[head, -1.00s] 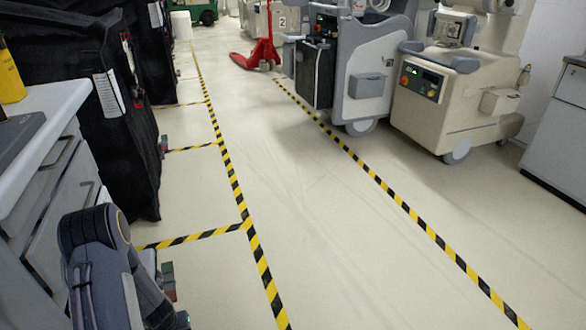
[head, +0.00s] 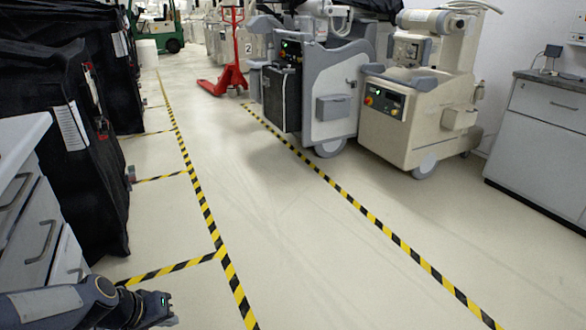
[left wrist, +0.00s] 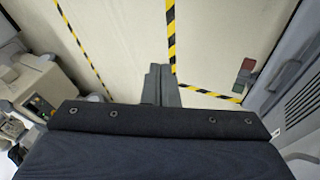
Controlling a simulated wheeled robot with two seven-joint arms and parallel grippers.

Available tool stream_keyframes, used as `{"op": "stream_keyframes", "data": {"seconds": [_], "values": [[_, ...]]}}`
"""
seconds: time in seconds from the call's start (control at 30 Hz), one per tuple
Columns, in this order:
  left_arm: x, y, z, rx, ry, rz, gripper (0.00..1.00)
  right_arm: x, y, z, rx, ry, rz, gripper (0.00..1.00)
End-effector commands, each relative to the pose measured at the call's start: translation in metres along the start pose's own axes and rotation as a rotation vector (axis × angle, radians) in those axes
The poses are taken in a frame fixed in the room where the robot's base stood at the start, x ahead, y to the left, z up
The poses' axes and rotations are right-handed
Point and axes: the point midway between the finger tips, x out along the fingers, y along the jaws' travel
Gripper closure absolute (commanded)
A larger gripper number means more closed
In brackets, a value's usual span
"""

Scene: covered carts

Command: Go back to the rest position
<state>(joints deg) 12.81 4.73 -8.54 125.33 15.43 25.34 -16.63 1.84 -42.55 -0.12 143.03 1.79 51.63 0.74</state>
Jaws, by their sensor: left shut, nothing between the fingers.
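My left gripper (head: 165,308) is at the bottom left of the head view, low above the pale floor, with its arm coming in from the left edge. In the left wrist view its two grey fingers (left wrist: 161,84) are together with nothing between them. Behind them is the floor with a yellow-black tape line. My right gripper is in neither view.
Black covered carts (head: 62,140) and a white drawer cabinet (head: 30,225) line the left side. A red pallet jack (head: 232,70), a beige machine (head: 415,110) and a grey cabinet (head: 545,140) stand farther right. The taped floor lane between is clear.

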Motion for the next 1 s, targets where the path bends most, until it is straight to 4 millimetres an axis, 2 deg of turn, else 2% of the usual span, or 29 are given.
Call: {"op": "stream_keyframes", "data": {"seconds": [0.03, 0.1, 0.2, 0.4, 0.67, 0.7, 1.0], "values": [[-0.025, 0.018, 0.010, 0.030, 0.015, 0.031, 1.00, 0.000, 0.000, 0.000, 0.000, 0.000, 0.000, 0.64], [-0.051, 0.036, 0.029, 0.066, 0.015, 0.063, 1.00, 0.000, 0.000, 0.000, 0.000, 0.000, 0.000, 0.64], [-0.080, 0.052, 0.057, 0.111, 0.014, 0.087, 1.00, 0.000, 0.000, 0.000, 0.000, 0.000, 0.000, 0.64], [-0.112, 0.063, 0.102, 0.173, 0.016, 0.095, 1.00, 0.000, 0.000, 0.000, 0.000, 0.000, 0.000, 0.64], [-0.131, 0.061, 0.146, 0.224, 0.029, 0.075, 1.00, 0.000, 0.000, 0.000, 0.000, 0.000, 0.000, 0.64], [-0.144, 0.067, 0.142, 0.223, 0.026, 0.073, 1.00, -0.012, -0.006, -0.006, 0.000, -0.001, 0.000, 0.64], [-0.204, 0.094, 0.119, 0.220, 0.023, 0.074, 1.00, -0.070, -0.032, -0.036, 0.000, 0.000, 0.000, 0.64]]}}
